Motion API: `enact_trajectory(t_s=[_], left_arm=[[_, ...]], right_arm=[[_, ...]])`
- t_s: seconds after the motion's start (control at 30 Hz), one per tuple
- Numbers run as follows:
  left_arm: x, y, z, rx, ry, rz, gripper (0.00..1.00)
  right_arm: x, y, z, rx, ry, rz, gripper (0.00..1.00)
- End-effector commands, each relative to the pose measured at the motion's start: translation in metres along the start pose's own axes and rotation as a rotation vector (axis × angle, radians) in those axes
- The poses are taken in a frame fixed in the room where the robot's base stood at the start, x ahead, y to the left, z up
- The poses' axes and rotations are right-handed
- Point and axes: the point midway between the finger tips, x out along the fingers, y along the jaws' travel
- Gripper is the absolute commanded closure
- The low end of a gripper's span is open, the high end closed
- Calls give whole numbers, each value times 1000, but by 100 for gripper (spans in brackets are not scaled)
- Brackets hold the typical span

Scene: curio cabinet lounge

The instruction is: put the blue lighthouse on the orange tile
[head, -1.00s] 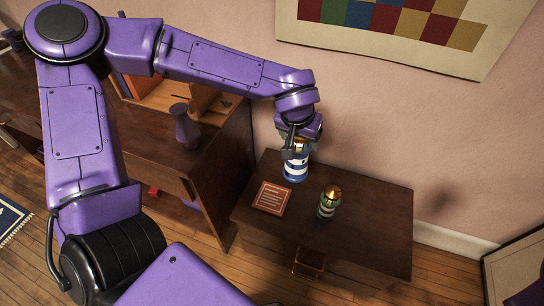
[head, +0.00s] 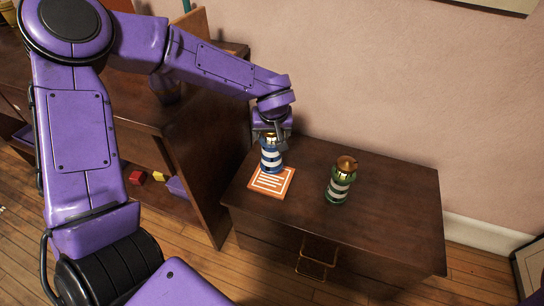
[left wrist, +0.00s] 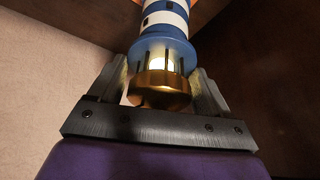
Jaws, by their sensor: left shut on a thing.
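The blue lighthouse (head: 271,160), with blue and white bands, is upright at the back part of the orange tile (head: 272,184). I cannot tell whether its base touches the tile. My left gripper (head: 270,138) is above it and shut on its top. In the left wrist view the fingers (left wrist: 164,92) flank the gold cap and lamp of the lighthouse (left wrist: 165,55), and a bit of orange shows past its base. The orange tile has white lines and lies flat on the dark cabinet top. My right gripper is not in view.
A green and white lighthouse (head: 341,180) with a copper top stands on the dark cabinet (head: 395,215), right of the tile. A taller shelf unit (head: 205,140) stands close on the left. The cabinet's right part is clear.

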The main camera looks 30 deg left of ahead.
Motion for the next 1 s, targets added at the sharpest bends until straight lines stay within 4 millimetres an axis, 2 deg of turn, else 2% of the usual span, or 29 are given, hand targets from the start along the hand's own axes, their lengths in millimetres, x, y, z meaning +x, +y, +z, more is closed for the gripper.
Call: enact_trajectory(t_s=[0.03, 0.17, 0.3, 0.67, 0.7, 0.73, 0.77, 1.0], left_arm=[[11, 0, 5, 2, 0, 0, 90], [28, 0, 12, 2, 1, 0, 90], [54, 1, 23, 3, 0, 0, 90], [57, 1, 24, 2, 0, 1, 90], [58, 0, 24, 2, 0, 1, 16], [58, 0, 24, 2, 0, 1, 6], [58, 0, 24, 2, 0, 1, 0], [57, 0, 24, 1, 0, 1, 0]], right_arm=[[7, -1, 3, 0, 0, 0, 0], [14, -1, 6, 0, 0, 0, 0], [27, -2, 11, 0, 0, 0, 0], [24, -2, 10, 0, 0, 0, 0], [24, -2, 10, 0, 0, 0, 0], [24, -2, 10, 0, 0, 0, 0], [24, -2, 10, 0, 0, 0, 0], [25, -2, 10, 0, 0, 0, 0]])
